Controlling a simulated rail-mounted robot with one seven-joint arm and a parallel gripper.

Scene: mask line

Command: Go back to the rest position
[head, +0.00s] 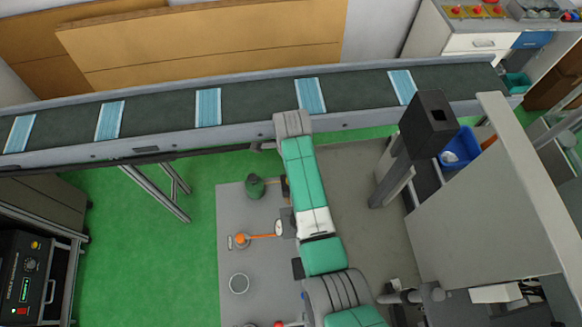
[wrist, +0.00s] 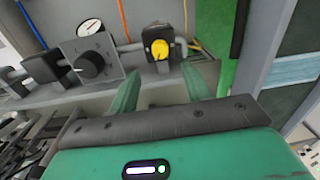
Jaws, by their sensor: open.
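My gripper (wrist: 160,70) shows in the wrist view with its two green fingers apart and nothing between them. Beyond the fingertips is a black box with a yellow knob (wrist: 160,50); the fingers do not appear to touch it. To its left is a grey box with a black dial (wrist: 90,65), with a round white gauge (wrist: 89,27) behind it. In the head view my green and white arm reaches from the bottom up to the conveyor's near edge; my gripper cannot be made out there.
The conveyor (head: 255,104) carries several light blue masks (head: 208,107) across the back. A grey panel (head: 490,215) and a blue bin (head: 461,148) stand at the right. A black control unit (head: 25,280) is at the far left. Green floor (head: 140,260) is open on the left.

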